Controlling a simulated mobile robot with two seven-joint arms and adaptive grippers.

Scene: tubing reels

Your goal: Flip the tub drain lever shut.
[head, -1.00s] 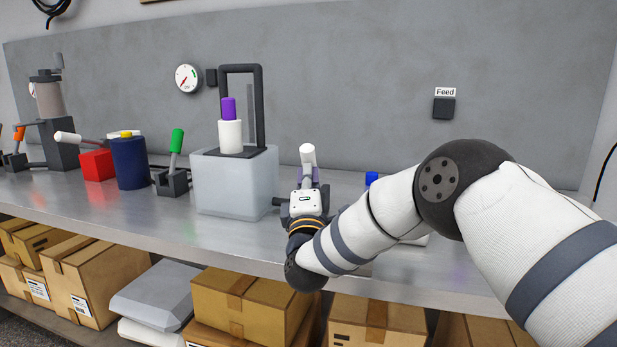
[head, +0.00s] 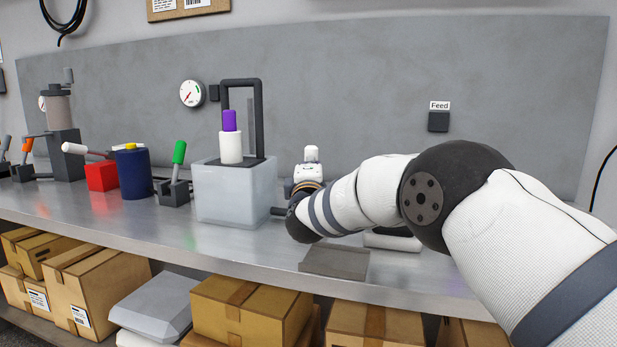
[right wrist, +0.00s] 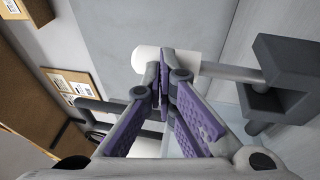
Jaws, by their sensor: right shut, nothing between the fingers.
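The lever with a white knob (head: 311,153) stands just right of the translucent tub (head: 236,190). In the right wrist view, its white knob (right wrist: 160,62) sits on a grey rod that runs to a dark bracket (right wrist: 287,85). My right gripper (head: 308,173) is in front of the lever and hides its lower part in the head view. In the wrist view, its purple-padded fingers (right wrist: 164,85) are shut and empty, tips close to the knob; I cannot tell if they touch. My left gripper is not in view.
A green-handled lever (head: 179,152), a blue canister (head: 132,172) and a red block (head: 101,175) stand left of the tub. A grey plate (head: 335,262) lies near the bench's front edge. A Feed switch (head: 438,121) is on the back panel.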

